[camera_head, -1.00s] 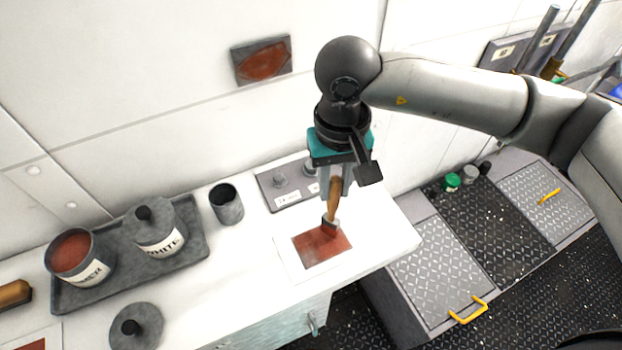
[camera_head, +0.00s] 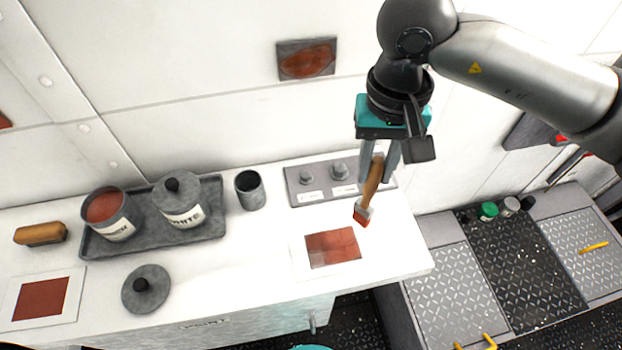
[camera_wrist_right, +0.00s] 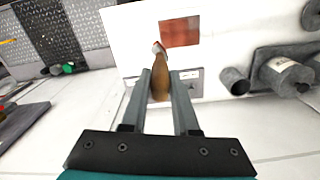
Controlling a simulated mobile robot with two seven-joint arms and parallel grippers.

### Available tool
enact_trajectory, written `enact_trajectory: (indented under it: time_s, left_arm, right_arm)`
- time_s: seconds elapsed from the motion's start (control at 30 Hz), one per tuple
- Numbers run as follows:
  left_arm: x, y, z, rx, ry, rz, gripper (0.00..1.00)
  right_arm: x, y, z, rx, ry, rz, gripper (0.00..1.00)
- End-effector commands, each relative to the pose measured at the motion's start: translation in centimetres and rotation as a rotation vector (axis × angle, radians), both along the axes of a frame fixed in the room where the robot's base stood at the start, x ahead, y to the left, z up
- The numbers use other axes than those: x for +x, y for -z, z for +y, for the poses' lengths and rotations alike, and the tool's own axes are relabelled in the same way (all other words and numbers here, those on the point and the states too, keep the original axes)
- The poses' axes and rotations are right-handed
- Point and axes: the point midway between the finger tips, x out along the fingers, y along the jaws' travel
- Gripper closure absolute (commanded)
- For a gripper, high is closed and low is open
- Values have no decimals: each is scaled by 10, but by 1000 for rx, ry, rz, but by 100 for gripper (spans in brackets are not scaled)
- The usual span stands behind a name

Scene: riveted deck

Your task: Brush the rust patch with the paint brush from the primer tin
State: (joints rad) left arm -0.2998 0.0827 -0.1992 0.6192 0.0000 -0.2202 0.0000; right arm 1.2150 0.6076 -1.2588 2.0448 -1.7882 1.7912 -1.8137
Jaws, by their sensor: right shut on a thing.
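My right gripper (camera_head: 380,160) is shut on the wooden handle of the paint brush (camera_head: 371,187), also seen in the right wrist view (camera_wrist_right: 161,80). The brush is tilted, its reddish tip pointing down and left, apart from and to the upper right of a reddish-brown patch (camera_head: 333,247) on a white card. The primer tin (camera_head: 109,213) stands open at the left of a grey tray, with red-brown primer inside. Another rust-coloured patch (camera_head: 306,60) is on a grey wall plate, and one more (camera_head: 42,298) lies on a card at the far left. My left gripper is not in view.
A loose lid (camera_head: 146,289), an empty grey cup (camera_head: 250,190), a wooden-backed brush (camera_head: 41,234) and a grey panel with knobs (camera_head: 300,196) are on the white bench. Bare bench lies between lid and middle card.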

Motion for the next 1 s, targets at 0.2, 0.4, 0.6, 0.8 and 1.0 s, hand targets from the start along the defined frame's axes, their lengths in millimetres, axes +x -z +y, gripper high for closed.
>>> enact_trajectory:
  time_s: [0.2,0.4,0.6,0.8,1.0]
  left_arm:
    - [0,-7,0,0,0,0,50]
    - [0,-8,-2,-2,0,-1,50]
    - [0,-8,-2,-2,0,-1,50]
    - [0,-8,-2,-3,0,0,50]
    - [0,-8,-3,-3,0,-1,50]
  right_arm:
    - [-1,-16,3,0,4,-1,100]
    - [-1,-19,3,0,6,0,100]
    - [-1,-18,3,0,6,0,100]
    - [-1,-18,3,0,6,0,100]
    - [-1,-18,3,0,6,0,100]
